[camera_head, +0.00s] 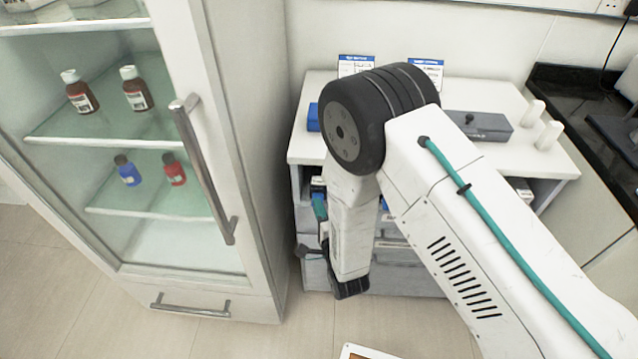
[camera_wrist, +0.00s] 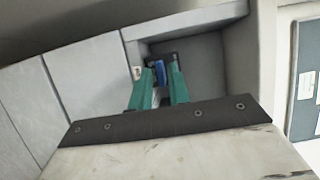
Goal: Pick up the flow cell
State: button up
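A small blue item (camera_wrist: 160,71) with dark parts lies in a grey recess in the wrist view. It may be the flow cell, but it is too small to be sure. The two teal fingers of my gripper (camera_wrist: 161,88) are apart, and the item shows beyond the gap between them. I cannot tell how far it is from the fingertips. In the head view my arm hides most of the drawer unit's front; a teal finger (camera_head: 320,207) shows at its left compartment. No clear flow cell shows in that view.
A white drawer unit (camera_head: 560,163) carries a grey case (camera_head: 478,125), white pegs (camera_head: 549,135) and label cards (camera_head: 426,72). A glass-door cabinet (camera_head: 262,200) with several bottles stands close on the left, its handle (camera_head: 205,170) sticking out. Floor (camera_head: 308,325) in front is mostly clear.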

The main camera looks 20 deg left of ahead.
jog(key=shift+x, duration=1.05)
grip_shut()
jog(key=shift+r, duration=0.15)
